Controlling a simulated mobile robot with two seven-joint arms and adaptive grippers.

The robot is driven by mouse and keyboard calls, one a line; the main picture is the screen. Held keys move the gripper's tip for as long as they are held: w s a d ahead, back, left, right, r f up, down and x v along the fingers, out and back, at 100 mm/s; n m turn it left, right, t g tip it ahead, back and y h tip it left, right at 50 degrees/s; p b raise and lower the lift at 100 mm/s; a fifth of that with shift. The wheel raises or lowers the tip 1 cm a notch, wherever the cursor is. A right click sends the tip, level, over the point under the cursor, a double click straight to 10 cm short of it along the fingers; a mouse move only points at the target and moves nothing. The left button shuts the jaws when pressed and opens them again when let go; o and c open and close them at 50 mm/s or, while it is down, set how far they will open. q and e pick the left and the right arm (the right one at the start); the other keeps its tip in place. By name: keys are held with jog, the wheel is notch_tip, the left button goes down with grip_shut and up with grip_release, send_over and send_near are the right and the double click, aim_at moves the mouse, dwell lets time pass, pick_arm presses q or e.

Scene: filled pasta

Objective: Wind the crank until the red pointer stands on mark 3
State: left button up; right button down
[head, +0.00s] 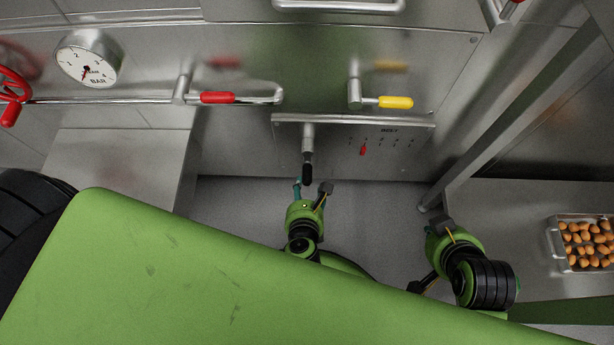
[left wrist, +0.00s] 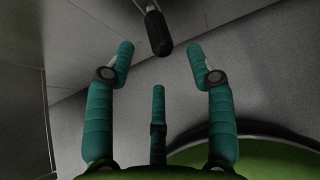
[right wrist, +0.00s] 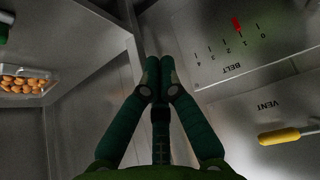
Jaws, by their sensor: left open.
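The crank (head: 308,138) sticks out below the panel's top edge, with a black grip (head: 307,174) hanging at its end. My left gripper (head: 311,187) is open just below the grip. In the left wrist view, the grip (left wrist: 158,34) is beyond and between the spread fingertips, apparently touching neither. The red pointer (head: 363,149) is on the BELT scale right of the crank. In the right wrist view, the pointer (right wrist: 237,24) is close to mark 1. My right gripper (head: 438,224) is below and right of the panel; its fingers (right wrist: 158,76) are together and empty.
Red (head: 217,98) and yellow (head: 396,102) handled levers are above the crank. A pressure gauge (head: 89,58) and red handwheel (head: 12,86) are at left. A steel post (head: 480,146) stands near my right arm. A tray (head: 556,245) of brown pieces lies far right.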

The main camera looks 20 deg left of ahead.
aim_at(307, 182)
pick_arm(q)
jog(key=b+x, duration=0.2)
jog(key=shift+w+a+f, duration=0.1)
jog(key=shift+w+f, duration=0.2)
jog(key=b+x, duration=0.1)
jog(key=x, duration=0.3)
jog(key=shift+w, duration=0.1)
jog(key=shift+w+a+f, duration=0.15)
jog(key=shift+w+f, duration=0.05)
jog(key=shift+w, duration=0.1)
pick_arm(e)
jog(key=w+a+r+t+y, duration=0.1)
jog(key=w+a+r+t, duration=0.2)
jog(key=r, duration=0.4)
jog(key=w+a+r+n+t+y, duration=0.1)
jog(key=w+a+r+t+y, duration=0.1)
jog(key=w+r+t, duration=0.4)
jog(key=shift+w+a+r+n+t+y, duration=0.15)
jog(key=shift+a+r+n+t+y, duration=0.15)
jog(key=shift+a+r+t, duration=0.35)
jog(key=shift+r, duration=0.2)
